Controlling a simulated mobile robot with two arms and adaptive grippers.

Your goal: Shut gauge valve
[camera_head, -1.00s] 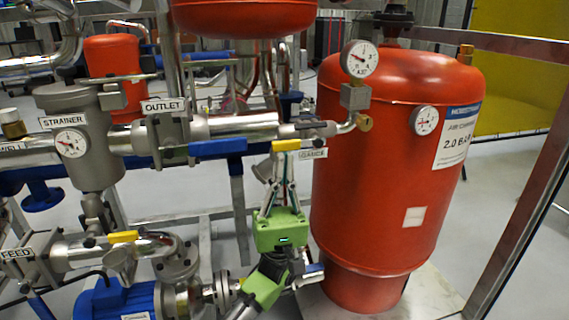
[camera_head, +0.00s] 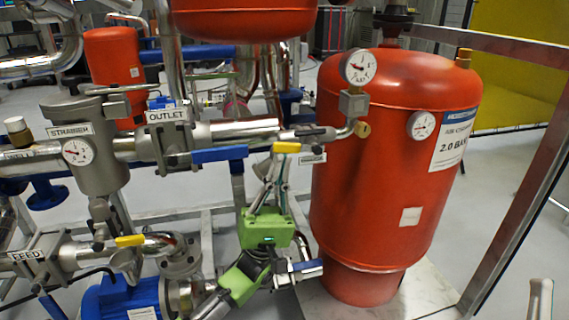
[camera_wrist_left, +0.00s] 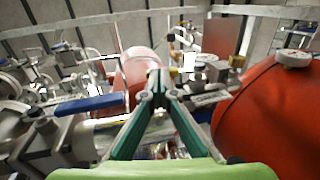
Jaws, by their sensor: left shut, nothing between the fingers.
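The gauge valve has a small yellow handle (camera_head: 286,147) on a thin branch beside the gauge label (camera_head: 312,158). The handle lies about level, along the pipe. My left gripper (camera_head: 275,165), with a green body, points up from below, its fingertips just under and slightly left of the handle. It is shut and empty; I cannot tell whether it touches the handle.
A large red tank (camera_head: 375,190) stands close on the right, with a dial gauge (camera_head: 358,66) above the branch. The blue outlet handle (camera_head: 220,154) is close on the left. Another yellow handle (camera_head: 130,240) is lower left. A pale grey piece (camera_head: 540,298) shows at bottom right.

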